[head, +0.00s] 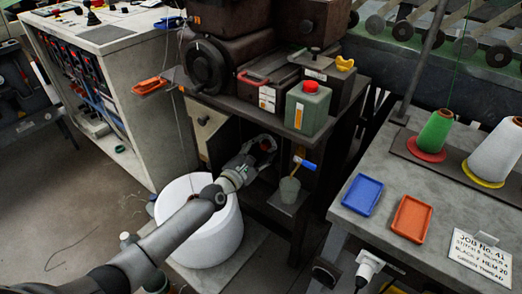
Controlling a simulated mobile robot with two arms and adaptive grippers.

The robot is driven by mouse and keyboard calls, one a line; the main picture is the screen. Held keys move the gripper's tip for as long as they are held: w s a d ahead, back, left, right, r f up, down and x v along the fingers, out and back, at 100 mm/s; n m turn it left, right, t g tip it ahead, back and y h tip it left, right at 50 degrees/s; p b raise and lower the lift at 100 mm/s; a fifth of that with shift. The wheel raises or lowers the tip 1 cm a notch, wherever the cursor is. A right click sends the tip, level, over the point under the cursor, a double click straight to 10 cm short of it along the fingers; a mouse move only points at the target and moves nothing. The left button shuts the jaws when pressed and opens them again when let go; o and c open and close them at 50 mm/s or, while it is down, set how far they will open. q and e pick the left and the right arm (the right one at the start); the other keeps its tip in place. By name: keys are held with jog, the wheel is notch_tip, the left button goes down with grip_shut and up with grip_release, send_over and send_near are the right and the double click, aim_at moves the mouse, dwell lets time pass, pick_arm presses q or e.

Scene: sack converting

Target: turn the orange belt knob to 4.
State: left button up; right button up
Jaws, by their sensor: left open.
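My left gripper (263,150) reaches into the shadowed space below the machine's shelf. Its fingers are apart. A small dull red-orange round thing (266,144), likely the orange belt knob, shows between the fingers; I cannot tell whether they touch it. Its scale and pointer cannot be read, as the gripper and shadow cover most of it. My right gripper is not in view.
A white drum (205,246) stands under my left forearm. A grey-green can with a red cap (308,108) is on the shelf above. A small cup (289,190) and a blue-handled tool (306,163) are right of the gripper. Blue (362,194) and orange (411,218) trays lie on the right table.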

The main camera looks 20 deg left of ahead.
pick_arm(q)
jog(key=shift+c, duration=0.2)
jog(key=c, duration=1)
jog(key=shift+f+m, duration=0.1)
jog(key=shift+m, duration=0.2)
